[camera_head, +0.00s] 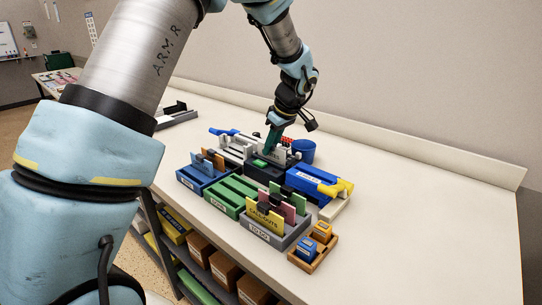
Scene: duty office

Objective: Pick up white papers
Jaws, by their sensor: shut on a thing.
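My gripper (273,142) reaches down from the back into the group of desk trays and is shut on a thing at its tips. White papers (275,156) stand upright right at the fingertips, over the dark tray in the middle of the group. The fingers and the trays in front hide part of the papers and their lower edge. The picture is too small to show the grip itself clearly.
Close around stand a blue tray (188,180), a green tray (225,201), a grey tray (258,230) with coloured cards, a blue box (312,180), a blue cup (305,147) and a wooden holder (300,264). The table's right side (430,220) is clear.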

